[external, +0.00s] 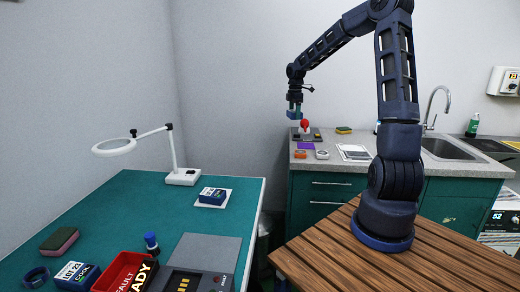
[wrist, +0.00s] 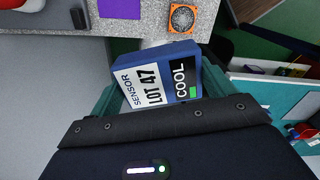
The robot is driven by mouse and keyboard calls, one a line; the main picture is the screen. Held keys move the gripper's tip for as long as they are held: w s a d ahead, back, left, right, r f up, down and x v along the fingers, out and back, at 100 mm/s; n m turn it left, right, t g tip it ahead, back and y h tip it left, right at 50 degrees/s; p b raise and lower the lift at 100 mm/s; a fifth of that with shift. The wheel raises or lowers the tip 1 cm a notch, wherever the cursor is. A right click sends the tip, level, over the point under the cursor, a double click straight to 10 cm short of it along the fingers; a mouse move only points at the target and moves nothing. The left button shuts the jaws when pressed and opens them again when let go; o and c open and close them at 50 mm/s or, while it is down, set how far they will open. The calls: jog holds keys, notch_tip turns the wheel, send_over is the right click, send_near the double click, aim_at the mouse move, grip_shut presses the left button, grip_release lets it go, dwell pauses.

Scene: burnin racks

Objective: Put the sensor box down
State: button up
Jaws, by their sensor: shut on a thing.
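My gripper (external: 295,111) is raised near the front left corner of the grey counter (external: 358,167). In the wrist view its two teal fingers (wrist: 160,85) are shut on a blue sensor box (wrist: 190,67). The label on the box reads SENSOR, LOT 47 and COOL, with a small green mark. The box is small and hard to make out in the external view. Another blue box (external: 213,193) lies on a white pad (external: 225,200) on the green table. A third box marked COOL (external: 75,273) stands at the table's front left.
The green table (external: 110,205) also holds a white magnifier lamp (external: 183,177), a red FAULT bin (external: 121,269), a grey device (external: 200,260) and a sponge (external: 59,240). The counter bears a purple square (external: 305,145) and an orange fan (wrist: 182,18). A gap separates table and counter.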

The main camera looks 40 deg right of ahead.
aim_at(321, 149)
jog(key=s+d+m, duration=0.2)
jog(key=s+d, duration=0.1)
jog(key=d, duration=0.5)
jog(key=s+d+m, duration=0.1)
jog(key=s+d, duration=0.3)
jog(key=d, duration=0.4)
jog(key=f, duration=1.9)
jog(key=shift+w+d+f, duration=0.1)
jog(key=shift+d, duration=0.1)
jog(key=shift+f, duration=0.1)
jog(key=o, duration=1)
